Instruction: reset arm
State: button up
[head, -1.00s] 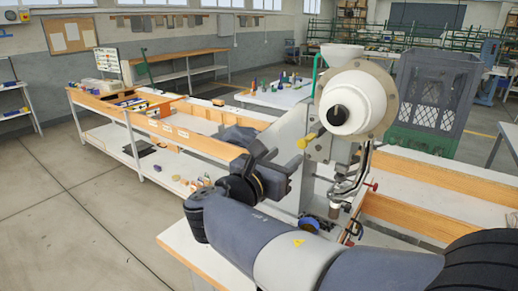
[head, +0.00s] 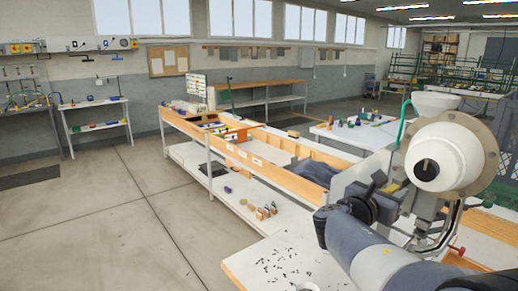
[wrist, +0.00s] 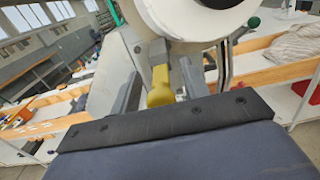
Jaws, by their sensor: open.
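The eyelet press (head: 440,160), with its large white round drum and a white hopper on top, stands at the right of the head view. My gripper (head: 384,192) is in front of the press's left side, with my arm reaching in from the lower right. In the wrist view my gripper (wrist: 160,78) is open, a grey finger on each side. A yellow knob (wrist: 160,90) of the press shows between the fingers; I cannot tell whether they touch it. I see nothing held.
A white table top (head: 275,262) with small dark bits scattered on it lies at the front. A long wood-edged bench (head: 262,168) with a lower shelf runs back to the left. Grey floor (head: 100,220) is clear at the left.

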dwell(0.4)
jog(key=b+v, duration=0.2)
jog(key=v, duration=1)
jog(key=p+x, duration=0.2)
jog(key=x, duration=1.2)
jog(key=shift+w+d, duration=0.15)
jog(key=shift+d, duration=0.1)
jog(key=shift+f, duration=0.1)
